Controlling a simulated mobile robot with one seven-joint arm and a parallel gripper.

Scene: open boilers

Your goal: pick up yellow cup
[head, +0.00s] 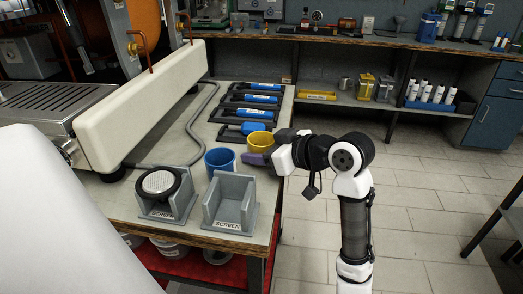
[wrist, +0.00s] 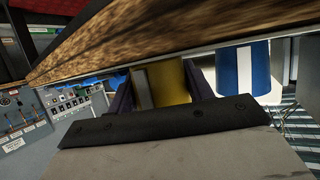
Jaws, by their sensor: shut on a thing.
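The yellow cup (head: 260,140) is at the right side of the bench top in the head view, just behind and right of the blue cup (head: 220,160). My gripper (head: 262,152) reaches in from the right with its purple fingers at the yellow cup. In the wrist view the yellow cup (wrist: 166,80) sits between the two fingers, and my gripper (wrist: 160,88) is shut on it. The cup's lower part is partly hidden by a finger in the head view. I cannot tell whether it touches the bench.
Two grey holders labelled SCREEN stand in front; the left one (head: 168,205) holds a round screen and the right one (head: 230,212) is empty. Black racks with blue-labelled items (head: 255,99) lie behind. A white machine (head: 150,105) stands left. Open tiled floor is right.

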